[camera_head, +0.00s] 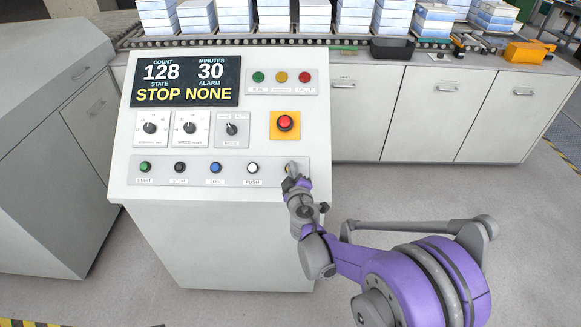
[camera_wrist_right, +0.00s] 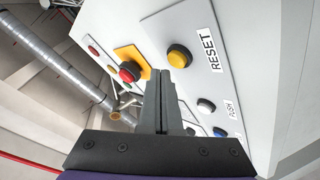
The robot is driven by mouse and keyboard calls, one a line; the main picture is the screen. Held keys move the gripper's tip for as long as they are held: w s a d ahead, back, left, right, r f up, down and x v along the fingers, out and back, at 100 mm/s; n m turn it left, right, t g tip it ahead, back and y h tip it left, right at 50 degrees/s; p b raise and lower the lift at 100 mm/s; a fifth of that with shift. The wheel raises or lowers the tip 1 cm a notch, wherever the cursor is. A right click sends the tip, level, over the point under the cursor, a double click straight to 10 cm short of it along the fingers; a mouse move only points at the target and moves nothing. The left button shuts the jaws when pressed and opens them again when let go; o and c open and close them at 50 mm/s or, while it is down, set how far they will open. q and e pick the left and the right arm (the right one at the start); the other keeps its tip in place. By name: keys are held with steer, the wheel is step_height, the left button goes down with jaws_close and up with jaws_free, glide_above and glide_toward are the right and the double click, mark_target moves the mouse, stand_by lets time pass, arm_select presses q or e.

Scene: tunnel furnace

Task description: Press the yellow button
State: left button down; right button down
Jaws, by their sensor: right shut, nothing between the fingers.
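The yellow button (camera_wrist_right: 179,57), beside a RESET label, shows in the right wrist view. In the head view it is largely hidden behind my right gripper (camera_head: 291,172), at the right end of the lower button row. My right gripper (camera_wrist_right: 165,75) is shut and empty. Its fingertips are close to the yellow button and overlap its lower edge in the wrist view; I cannot tell whether they touch it. My left gripper is not in view.
The control panel (camera_head: 120,183) also carries start, jog and push buttons, knobs and a display (camera_head: 186,82) reading STOP NONE. A red emergency button (camera_head: 285,122) on a yellow plate sits just above my right gripper. Cabinets (camera_head: 430,115) and a conveyor stand behind.

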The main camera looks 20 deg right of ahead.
steer(key=s+r, duration=0.1)
steer(key=s+r+p, duration=0.1)
steer(key=r+p, duration=0.1)
steer(key=r, duration=0.1)
steer(key=shift+s+a, duration=0.4)
stand_by(0.4)
stand_by(0.4)
steer(key=s+d+m+g+h, duration=0.1)
steer(key=s+d+m+g, duration=0.25)
steer(key=s, duration=0.45)
steer(key=s+d+m+g+h, duration=0.1)
steer(key=s+d+m+g, duration=0.2)
steer(key=s, duration=0.5)
steer(key=s+a+f+m+g+y, duration=0.1)
steer(key=s+a+f+g+y, duration=0.1)
steer(key=s, duration=0.6)
steer(key=s+a+f+m+g+y, duration=0.1)
steer(key=s+a+f, duration=0.3)
steer(key=s, duration=0.5)
steer(key=shift+f+g+y, duration=0.25)
steer(key=shift+g+y, duration=0.3)
steer(key=shift+y, duration=0.05)
